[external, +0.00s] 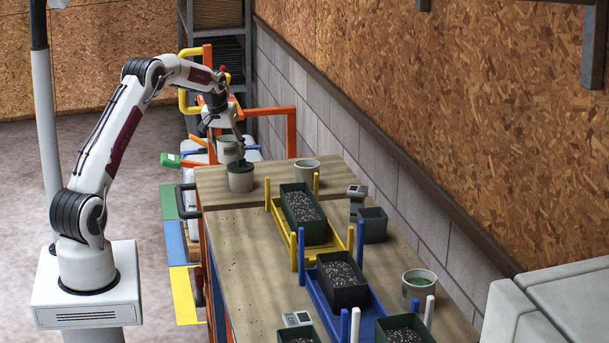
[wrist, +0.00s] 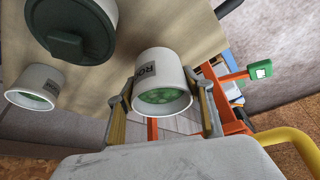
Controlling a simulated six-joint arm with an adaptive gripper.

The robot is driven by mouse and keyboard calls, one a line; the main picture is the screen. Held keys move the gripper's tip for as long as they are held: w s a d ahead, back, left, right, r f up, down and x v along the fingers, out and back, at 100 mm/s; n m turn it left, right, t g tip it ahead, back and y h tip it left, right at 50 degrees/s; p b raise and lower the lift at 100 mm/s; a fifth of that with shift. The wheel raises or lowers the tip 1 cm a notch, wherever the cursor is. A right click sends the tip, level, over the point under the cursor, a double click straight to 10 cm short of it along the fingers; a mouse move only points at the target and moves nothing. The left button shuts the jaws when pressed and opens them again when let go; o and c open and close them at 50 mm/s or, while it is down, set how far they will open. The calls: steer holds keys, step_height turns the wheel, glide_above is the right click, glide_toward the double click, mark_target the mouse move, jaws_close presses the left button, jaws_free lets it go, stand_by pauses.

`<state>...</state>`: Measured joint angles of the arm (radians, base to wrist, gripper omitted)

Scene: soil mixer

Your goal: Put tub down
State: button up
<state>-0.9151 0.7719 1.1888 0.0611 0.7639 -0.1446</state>
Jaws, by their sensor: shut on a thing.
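The held tub is a white cup with dark lettering and green contents; it is in the middle of the wrist view (wrist: 163,66) and near the far end of the bench in the external view (external: 229,153). My gripper (wrist: 161,92) is shut on it, one finger on each side; it also shows in the external view (external: 231,142). A tub with a dark green lid (external: 241,181) stands on the bench just in front of the held tub; its lid fills the wrist view's upper left (wrist: 80,32). I cannot tell whether the held tub touches anything below.
Another white tub (external: 306,171) stands to the right on the bench (external: 222,205). Dark planters sit in yellow (external: 286,240) and blue (external: 313,291) racks nearer the camera. A further white tub (external: 418,290) stands near right. An orange frame (external: 290,126) stands beyond the bench's far end.

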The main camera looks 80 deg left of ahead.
mark_target(228, 159)
steer(key=shift+f, duration=2.45)
steer(key=shift+f, duration=0.15)
steer(key=o, duration=1.3)
steer(key=shift+c, duration=0.2)
steer(key=shift+v, duration=0.85)
steer(key=v, duration=1)
steer(key=shift+r, duration=0.25)
steer(key=shift+d, duration=0.1)
